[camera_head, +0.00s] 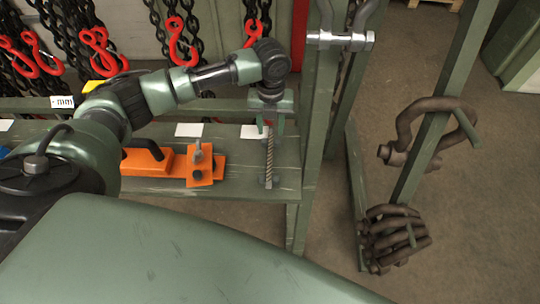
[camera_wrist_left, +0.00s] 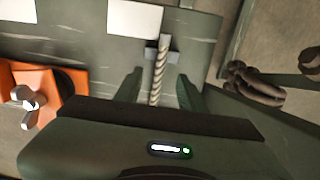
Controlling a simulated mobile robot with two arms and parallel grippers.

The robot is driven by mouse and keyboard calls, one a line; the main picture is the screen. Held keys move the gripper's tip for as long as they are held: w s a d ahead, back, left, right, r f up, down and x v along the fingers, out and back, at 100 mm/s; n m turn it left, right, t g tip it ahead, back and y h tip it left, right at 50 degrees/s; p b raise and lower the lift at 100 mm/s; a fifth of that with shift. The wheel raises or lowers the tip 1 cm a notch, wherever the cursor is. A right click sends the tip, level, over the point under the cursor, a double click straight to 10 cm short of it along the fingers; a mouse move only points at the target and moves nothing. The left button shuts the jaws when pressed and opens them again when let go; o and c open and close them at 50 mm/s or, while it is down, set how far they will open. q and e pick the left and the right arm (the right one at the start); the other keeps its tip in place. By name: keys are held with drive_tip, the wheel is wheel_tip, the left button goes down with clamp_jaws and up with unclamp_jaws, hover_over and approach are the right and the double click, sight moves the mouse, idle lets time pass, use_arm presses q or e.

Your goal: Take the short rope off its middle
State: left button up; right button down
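The short rope (camera_head: 269,158) is a thin grey-brown twisted piece on the green bench. Its near end is at a small dark block (camera_head: 268,182) close to the bench's front edge. My left gripper (camera_head: 270,122) is above the rope's far end, pointing down. In the left wrist view the rope (camera_wrist_left: 159,72) runs between the two spread fingers (camera_wrist_left: 160,90), with a visible gap on both sides. The dark block (camera_wrist_left: 151,55) shows there near the rope's far end. The rope's other end is hidden by the gripper body. My right gripper is not in view.
An orange clamp-like tool (camera_head: 172,165) lies left of the rope, with white labels (camera_head: 254,132) behind. Red hooks (camera_head: 181,42) and dark chains hang at the back. A green post stands right of the bench, and rusty shackles (camera_head: 400,240) hang farther right.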

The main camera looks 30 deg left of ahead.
sight(271, 141)
use_arm(q)
wheel_tip(271, 141, down, 6)
drive_tip(key=shift+r+p, duration=0.15)
drive_tip(key=shift+p, duration=0.4)
clamp_jaws()
drive_tip(key=shift+w, duration=0.1)
idle(1.0)
